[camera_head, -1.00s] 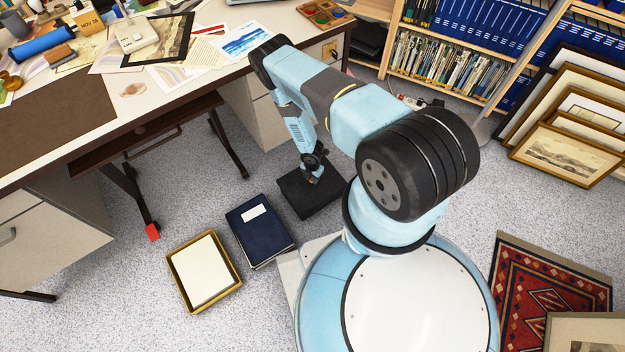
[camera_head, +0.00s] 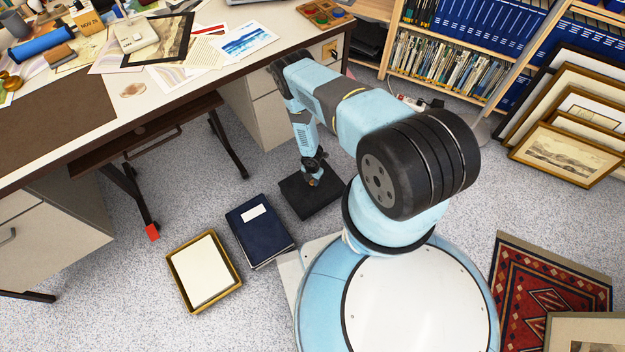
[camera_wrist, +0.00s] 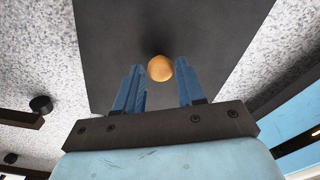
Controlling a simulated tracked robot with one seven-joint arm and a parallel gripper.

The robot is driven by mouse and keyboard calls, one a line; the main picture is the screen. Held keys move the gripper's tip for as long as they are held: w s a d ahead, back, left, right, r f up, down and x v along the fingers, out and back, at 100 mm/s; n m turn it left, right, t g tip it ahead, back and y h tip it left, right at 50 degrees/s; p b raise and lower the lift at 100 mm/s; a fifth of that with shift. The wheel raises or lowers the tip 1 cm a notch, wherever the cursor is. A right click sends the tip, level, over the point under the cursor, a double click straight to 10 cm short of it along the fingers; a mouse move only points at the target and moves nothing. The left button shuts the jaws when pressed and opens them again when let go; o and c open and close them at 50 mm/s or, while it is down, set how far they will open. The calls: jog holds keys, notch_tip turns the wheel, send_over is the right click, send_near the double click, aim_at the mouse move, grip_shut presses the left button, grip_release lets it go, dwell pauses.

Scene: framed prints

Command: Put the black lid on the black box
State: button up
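A flat black square (camera_head: 306,203) lies on the floor left of my base; in the wrist view it is a black panel (camera_wrist: 105,35) with a round, orange-tan knob (camera_wrist: 160,68). It looks like the lid; I cannot tell whether anything is under it. My gripper (camera_head: 314,181) is above it, pointing down. In the wrist view my gripper (camera_wrist: 158,78) is open, its two blue fingers apart on either side of the knob, with gaps visible. No separate black box can be made out in either view.
A dark navy book or folder with a white label (camera_head: 262,240) lies left of the black square. Beyond it is an ochre-rimmed tray (camera_head: 235,284) holding something white. A desk (camera_head: 240,65) stands behind, framed prints (camera_head: 565,155) lean at right, and a red rug (camera_head: 540,290) lies lower right.

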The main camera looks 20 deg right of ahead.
aim_at(312, 181)
jog(key=shift+o, duration=1.4)
notch_tip(312, 181, up, 12)
